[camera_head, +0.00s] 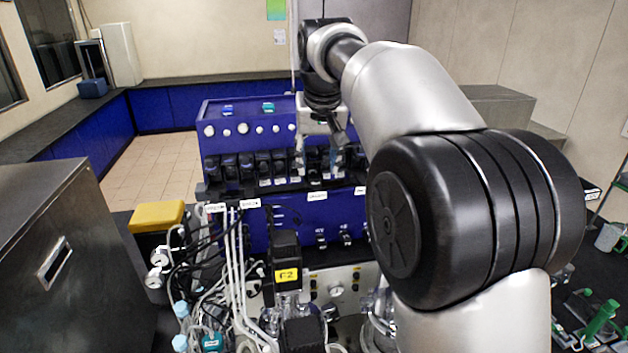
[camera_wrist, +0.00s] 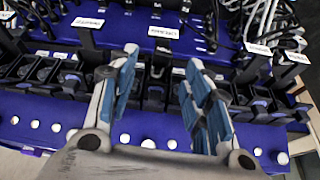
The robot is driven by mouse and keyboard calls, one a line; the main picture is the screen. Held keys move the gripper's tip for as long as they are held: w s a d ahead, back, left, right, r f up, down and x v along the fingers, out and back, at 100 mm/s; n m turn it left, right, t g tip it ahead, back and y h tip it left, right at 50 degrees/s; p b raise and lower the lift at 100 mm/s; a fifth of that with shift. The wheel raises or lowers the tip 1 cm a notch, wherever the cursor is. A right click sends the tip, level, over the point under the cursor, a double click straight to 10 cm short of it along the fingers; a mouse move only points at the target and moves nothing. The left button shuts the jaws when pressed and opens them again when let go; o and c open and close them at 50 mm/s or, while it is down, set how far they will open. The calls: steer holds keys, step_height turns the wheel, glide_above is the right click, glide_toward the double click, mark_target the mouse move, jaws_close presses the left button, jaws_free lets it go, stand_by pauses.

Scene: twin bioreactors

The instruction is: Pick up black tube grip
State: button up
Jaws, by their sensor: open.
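In the wrist view my gripper (camera_wrist: 163,62) is open, with its blue-padded fingers spread over the front of the blue bioreactor unit (camera_wrist: 150,128). A small black upright piece (camera_wrist: 159,58), which looks like a tube grip, shows between the fingertips. I cannot tell whether the fingers touch it or how far below them it is. In the head view my gripper (camera_head: 336,140) points down at the row of black pump heads on the blue unit (camera_head: 240,112); my arm hides the right part of that row.
White-labelled holders (camera_wrist: 163,32) stand close beyond the fingers, with tubing at the upper right. In the head view a black motor marked F-2 (camera_head: 287,262) and many tubes (camera_head: 235,270) crowd the front. A yellow-topped box (camera_head: 157,216) stands to the left. Open floor lies behind.

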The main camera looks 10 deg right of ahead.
mark_target(315, 181)
steer(key=x, duration=0.4)
steer(key=shift+s+a+f, duration=0.15)
steer(key=shift+s+f, duration=0.1)
steer(key=shift+f, duration=0.1)
steer(key=shift+w+f, duration=0.2)
steer(key=shift+f, duration=0.15)
steer(key=shift+s, duration=0.1)
steer(key=shift+c, duration=0.8)
jaws_close()
steer(key=shift+r, duration=0.1)
